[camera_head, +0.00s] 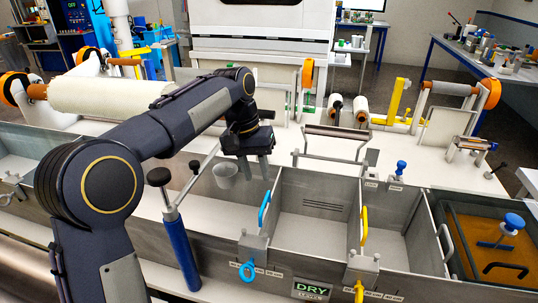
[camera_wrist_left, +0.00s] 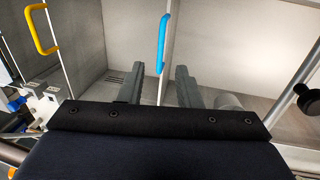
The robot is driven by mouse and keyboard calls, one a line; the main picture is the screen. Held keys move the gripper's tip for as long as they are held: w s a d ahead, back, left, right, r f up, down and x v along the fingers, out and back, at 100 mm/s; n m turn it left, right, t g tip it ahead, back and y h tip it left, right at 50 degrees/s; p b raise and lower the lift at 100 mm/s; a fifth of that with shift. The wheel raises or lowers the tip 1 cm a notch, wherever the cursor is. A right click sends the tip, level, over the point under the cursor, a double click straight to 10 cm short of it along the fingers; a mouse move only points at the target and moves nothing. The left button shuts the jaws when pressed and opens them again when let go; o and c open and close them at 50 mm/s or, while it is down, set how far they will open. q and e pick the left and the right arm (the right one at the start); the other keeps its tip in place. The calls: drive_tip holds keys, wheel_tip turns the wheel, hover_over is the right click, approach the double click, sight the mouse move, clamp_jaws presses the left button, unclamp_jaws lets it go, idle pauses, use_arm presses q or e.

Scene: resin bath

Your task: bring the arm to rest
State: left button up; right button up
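My left arm reaches in from the left in the head view, and its gripper (camera_head: 255,170) points down over the metal bath. In the left wrist view my left gripper (camera_wrist_left: 158,78) has its two fingers apart, with nothing held between them. A light grey cup (camera_head: 225,176) is in the bath compartment just left of the gripper and apart from it. Part of a rounded grey shape, probably that cup, shows beside a finger in the wrist view (camera_wrist_left: 229,101). My right gripper is in neither view.
A divider with a blue handle (camera_head: 264,211) stands just in front of the gripper. Another has a yellow handle (camera_head: 364,226). A blue post with a black knob (camera_head: 181,250) rises near my forearm. Amber liquid (camera_head: 470,238) fills the right compartment. A cream roll (camera_head: 105,95) lies behind my arm.

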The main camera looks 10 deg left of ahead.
use_arm(q)
drive_tip(key=shift+s, duration=0.1)
drive_tip(key=s+a+f+t+h, duration=0.1)
drive_tip(key=s+a+t, duration=0.15)
drive_tip(key=s, duration=0.75)
drive_tip(key=s+a+f+t+h, duration=0.1)
drive_tip(key=s+a, duration=0.2)
drive_tip(key=s, duration=0.8)
drive_tip(key=s+d+f+n+t, duration=0.1)
drive_tip(key=s+d+f+t, duration=0.1)
drive_tip(key=s+f, duration=0.5)
drive_tip(key=shift+s+d+n, duration=0.15)
drive_tip(key=shift+n, duration=0.25)
drive_tip(key=shift+r, duration=0.1)
